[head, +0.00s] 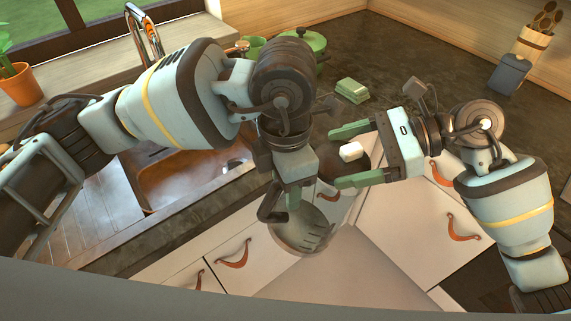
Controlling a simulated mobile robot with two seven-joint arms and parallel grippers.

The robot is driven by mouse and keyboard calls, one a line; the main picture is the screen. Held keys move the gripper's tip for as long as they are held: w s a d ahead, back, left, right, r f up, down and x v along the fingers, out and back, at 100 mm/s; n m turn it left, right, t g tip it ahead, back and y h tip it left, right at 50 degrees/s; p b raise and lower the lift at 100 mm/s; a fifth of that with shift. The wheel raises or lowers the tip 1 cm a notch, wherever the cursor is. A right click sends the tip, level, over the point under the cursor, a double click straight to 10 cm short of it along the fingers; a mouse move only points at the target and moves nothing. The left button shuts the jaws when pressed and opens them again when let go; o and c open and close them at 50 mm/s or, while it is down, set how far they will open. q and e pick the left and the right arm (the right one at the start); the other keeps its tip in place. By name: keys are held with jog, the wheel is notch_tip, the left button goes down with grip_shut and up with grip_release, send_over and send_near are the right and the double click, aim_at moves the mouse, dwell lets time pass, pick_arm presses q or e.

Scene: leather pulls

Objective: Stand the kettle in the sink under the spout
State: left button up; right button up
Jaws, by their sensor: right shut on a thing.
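The kettle (302,236) is a shiny steel body below my two hands, in front of the counter's edge and clear of the sink. A dark part with a white piece (350,152) shows between my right fingers. My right gripper (352,156) has green fingers and is shut on the kettle; the exact contact is hard to see. My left gripper (293,198) points down just above the kettle body, its fingers mostly hidden. The copper-toned sink (165,180) is at the left, partly covered by my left arm. The chrome spout (145,35) rises behind it.
A green pot (308,42) and green sponges (352,90) are on the dark counter behind. A utensil holder (530,42) stands at the back right. A potted plant (20,82) is at the left. White cabinets with leather pulls (233,255) lie below.

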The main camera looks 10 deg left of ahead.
pick_arm(q)
jog(key=shift+f, duration=0.3)
pick_arm(e)
jog(key=shift+r, duration=0.1)
pick_arm(q)
jog(key=shift+c, duration=0.3)
grip_shut()
pick_arm(e)
jog(key=o, duration=1.9)
jog(key=shift+d, duration=0.1)
